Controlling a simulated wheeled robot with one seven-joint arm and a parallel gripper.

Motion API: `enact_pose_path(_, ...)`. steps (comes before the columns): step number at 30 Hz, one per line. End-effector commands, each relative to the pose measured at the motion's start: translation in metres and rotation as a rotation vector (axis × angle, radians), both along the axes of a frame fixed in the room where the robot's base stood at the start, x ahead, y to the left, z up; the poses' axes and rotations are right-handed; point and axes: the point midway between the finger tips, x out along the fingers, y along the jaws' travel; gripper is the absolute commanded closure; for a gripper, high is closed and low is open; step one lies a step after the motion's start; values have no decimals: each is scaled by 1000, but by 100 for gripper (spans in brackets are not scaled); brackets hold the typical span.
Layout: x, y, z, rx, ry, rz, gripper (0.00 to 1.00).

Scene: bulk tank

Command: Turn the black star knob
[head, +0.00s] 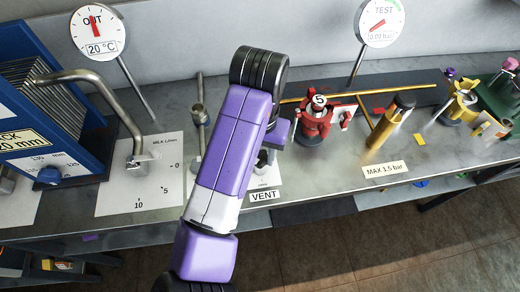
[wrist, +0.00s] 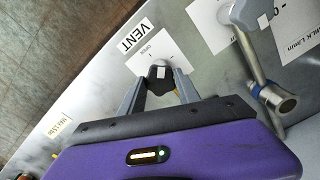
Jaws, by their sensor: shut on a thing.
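The black star knob (wrist: 158,72) sits between my gripper's two grey fingers in the wrist view, above a white card with small print beside the VENT label (wrist: 136,36). My gripper (wrist: 160,82) is shut on the knob, one finger on each side. A pale mark shows on the knob's face. In the head view my purple arm covers most of the gripper and the knob; the VENT label (head: 264,196) shows just right of the arm.
A bent steel pipe (head: 85,76) over a printed scale card (head: 140,180) and a steel post stand left of my arm. A red valve (head: 314,122) marked 5 and a brass cylinder (head: 390,120) stand to the right. Gauges OUT (head: 97,32) and TEST (head: 382,22) rise behind.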

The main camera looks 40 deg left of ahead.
Motion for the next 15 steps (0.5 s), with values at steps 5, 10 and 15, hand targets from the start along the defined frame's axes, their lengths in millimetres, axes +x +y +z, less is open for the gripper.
enact_pose_path(5,0,-1,2,-3,1,-166,100)
enact_pose_path(10,0,-1,2,-2,0,-329,100)
enact_pose_path(15,0,0,2,-2,0,-490,100)
